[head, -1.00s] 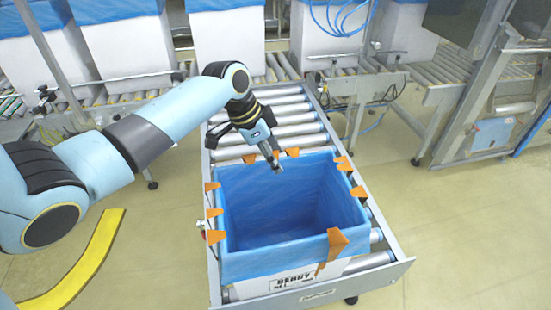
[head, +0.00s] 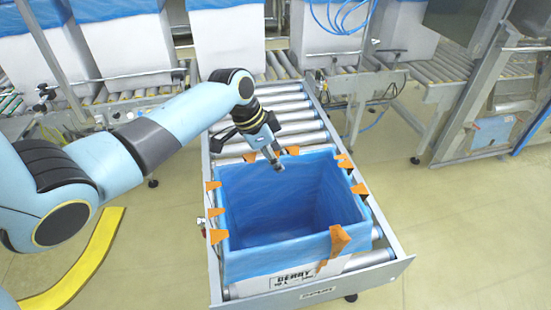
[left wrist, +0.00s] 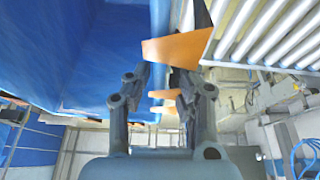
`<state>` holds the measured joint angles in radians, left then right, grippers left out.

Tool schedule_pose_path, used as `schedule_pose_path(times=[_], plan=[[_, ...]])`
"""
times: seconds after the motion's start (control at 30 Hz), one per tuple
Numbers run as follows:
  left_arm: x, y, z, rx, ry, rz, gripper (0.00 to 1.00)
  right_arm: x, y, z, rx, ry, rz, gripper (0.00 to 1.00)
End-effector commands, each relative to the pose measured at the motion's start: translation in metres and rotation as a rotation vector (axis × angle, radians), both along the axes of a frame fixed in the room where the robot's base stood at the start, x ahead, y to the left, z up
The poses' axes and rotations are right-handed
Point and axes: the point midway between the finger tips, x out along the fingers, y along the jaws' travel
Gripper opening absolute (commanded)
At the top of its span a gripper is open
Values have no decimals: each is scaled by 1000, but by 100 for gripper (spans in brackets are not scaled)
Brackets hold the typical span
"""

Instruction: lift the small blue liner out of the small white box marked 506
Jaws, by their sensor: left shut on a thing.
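The blue liner (head: 255,200) lines an open white box (head: 310,284) and folds over its rim. The box's front label reads roughly "BERRY"; its smaller line is too blurred to read, and I cannot make out 506. Orange clips, such as the front one (head: 339,240), sit along the rim. My left gripper (head: 280,165) is at the far rim, tilted down. In the left wrist view my left gripper (left wrist: 162,78) straddles the rim, with the liner (left wrist: 90,50) and an orange clip (left wrist: 176,47) close by. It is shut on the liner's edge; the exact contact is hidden. My right gripper is out of view.
The box stands on a roller conveyor (head: 290,113) with metal side rails. More blue-lined white boxes (head: 228,45) stand on a conveyor behind. A yellow floor stripe (head: 88,265) lies at the left. The floor at the right is clear.

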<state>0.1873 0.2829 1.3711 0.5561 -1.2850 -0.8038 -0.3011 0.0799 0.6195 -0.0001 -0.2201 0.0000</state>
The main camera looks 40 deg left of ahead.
Motion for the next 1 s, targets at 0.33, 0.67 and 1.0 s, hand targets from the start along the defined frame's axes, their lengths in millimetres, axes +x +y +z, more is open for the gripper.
schedule_pose_path(times=[0.33,0.67,1.0], plan=[[0,0,38,0,0,1,0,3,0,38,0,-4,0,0],[1,0,69,0,-3,0,0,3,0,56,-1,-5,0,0],[0,0,106,0,-2,-1,0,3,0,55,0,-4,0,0]])
